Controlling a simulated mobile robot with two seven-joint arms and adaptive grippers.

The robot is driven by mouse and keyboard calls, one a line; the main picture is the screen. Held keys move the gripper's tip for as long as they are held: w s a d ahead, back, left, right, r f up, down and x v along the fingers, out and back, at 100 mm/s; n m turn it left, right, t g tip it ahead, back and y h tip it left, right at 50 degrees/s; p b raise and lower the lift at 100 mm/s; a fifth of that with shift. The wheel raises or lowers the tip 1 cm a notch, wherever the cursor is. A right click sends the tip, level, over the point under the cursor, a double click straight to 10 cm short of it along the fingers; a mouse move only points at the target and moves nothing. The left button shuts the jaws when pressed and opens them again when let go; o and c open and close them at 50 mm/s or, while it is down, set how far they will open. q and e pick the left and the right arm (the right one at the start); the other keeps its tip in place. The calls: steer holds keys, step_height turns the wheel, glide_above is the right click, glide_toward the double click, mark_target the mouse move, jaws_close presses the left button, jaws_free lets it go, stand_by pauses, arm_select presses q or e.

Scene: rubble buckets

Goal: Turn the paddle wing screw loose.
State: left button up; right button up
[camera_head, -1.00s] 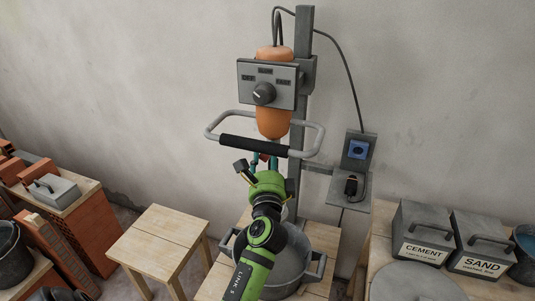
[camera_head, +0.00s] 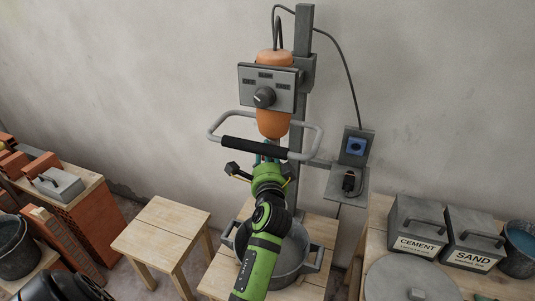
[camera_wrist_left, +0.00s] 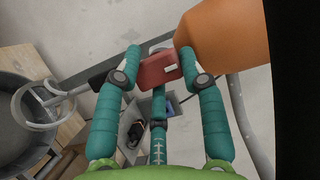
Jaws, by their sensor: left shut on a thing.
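The paddle wing screw (camera_wrist_left: 158,70) is a small red block with a pale slot in the left wrist view. It sits beside the orange mixer body (camera_wrist_left: 230,35), which also hangs on the column in the head view (camera_head: 273,124). My left gripper (camera_wrist_left: 160,56) has its teal fingers on both sides of the wing screw and is shut on it. In the head view my left gripper (camera_head: 267,158) is under the mixer's handlebar (camera_head: 255,147), and the wing screw is hidden there. The paddle's ring and rod (camera_wrist_left: 45,100) show at the left of the wrist view.
A grey bucket (camera_head: 317,262) stands on a wooden stand under the mixer. An empty wooden stool (camera_head: 160,232) is to the left. Cement (camera_head: 417,225) and sand (camera_head: 472,240) boxes stand on the right table. A socket box (camera_head: 356,147) is beside the column.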

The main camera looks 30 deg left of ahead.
arm_select(q)
steer(key=shift+f, duration=0.15)
steer(key=o, duration=1.2)
steer(key=shift+o, duration=0.2)
